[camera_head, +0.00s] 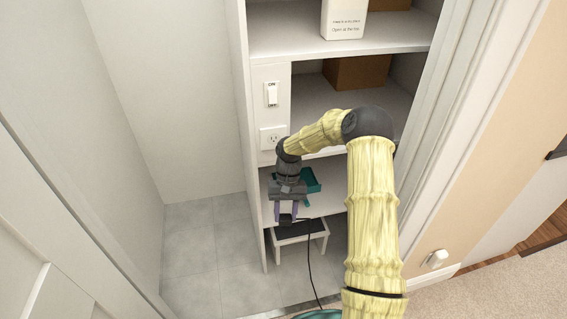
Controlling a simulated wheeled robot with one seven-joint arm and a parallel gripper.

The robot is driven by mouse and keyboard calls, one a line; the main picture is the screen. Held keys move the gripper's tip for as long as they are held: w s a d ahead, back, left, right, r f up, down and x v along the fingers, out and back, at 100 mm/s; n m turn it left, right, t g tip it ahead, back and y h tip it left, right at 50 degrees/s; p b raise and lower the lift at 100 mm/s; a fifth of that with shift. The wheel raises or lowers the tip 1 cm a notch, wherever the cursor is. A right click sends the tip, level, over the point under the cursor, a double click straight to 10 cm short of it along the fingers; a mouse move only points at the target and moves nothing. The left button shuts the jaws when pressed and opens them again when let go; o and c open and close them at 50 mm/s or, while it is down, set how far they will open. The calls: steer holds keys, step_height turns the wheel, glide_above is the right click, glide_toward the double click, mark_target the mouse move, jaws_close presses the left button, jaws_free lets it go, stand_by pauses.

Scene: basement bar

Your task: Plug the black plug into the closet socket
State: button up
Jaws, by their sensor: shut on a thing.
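The closet socket (273,138) is a white outlet plate on the shelf unit's front panel, below a white light switch. My gripper (286,215) is below the socket and slightly right of it, pointing down in front of a lower shelf. Its purple-grey fingers are shut on the black plug (286,220), which is small and partly hidden between the fingertips. A thin black cord (310,262) runs from the plug down toward the floor. The plug is apart from the socket.
A teal tray (312,182) sits on the shelf behind my gripper. A small stool (300,236) with a dark top stands below. The light switch (271,94) is above the socket. Boxes (357,72) stand on higher shelves. The tiled floor (205,245) at left is clear.

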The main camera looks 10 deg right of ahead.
steer(key=w+r+m+t+y+b, duration=0.35)
steer(key=w+m+t+y, duration=0.4)
steer(key=m+t, duration=0.4)
step_height(320, 180, up, 13)
steer(key=s+t+h+b, duration=0.1)
steer(key=s+t+h, duration=0.1)
steer(key=t, duration=0.7)
steer(key=shift+d+m, duration=0.45)
steer(key=shift+w, duration=2.85)
steer(key=shift+p, duration=0.3)
steer(key=shift+w, duration=0.45)
